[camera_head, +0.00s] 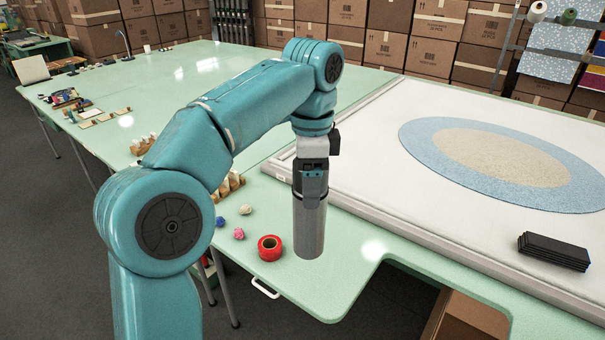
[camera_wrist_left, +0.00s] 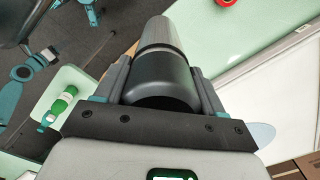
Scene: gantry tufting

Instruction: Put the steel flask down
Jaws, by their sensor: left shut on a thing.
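The steel flask (camera_head: 309,228) is a grey metal cylinder with a dark top, upright at the near part of the pale green table (camera_head: 345,275). My left gripper (camera_head: 311,190) comes down from above and is shut on its dark upper part. In the left wrist view the flask (camera_wrist_left: 161,35) stretches away between the two fingers (camera_wrist_left: 160,80). Its lower end appears at or just above the tabletop; I cannot tell whether it touches. My right gripper is not in view.
A red tape roll (camera_head: 270,247) lies just left of the flask, with small blue (camera_head: 220,221) and pink (camera_head: 239,233) balls beyond. A white framed panel with an oval rug (camera_head: 490,165) fills the right. A black block (camera_head: 553,251) lies on it. The table's front edge is close.

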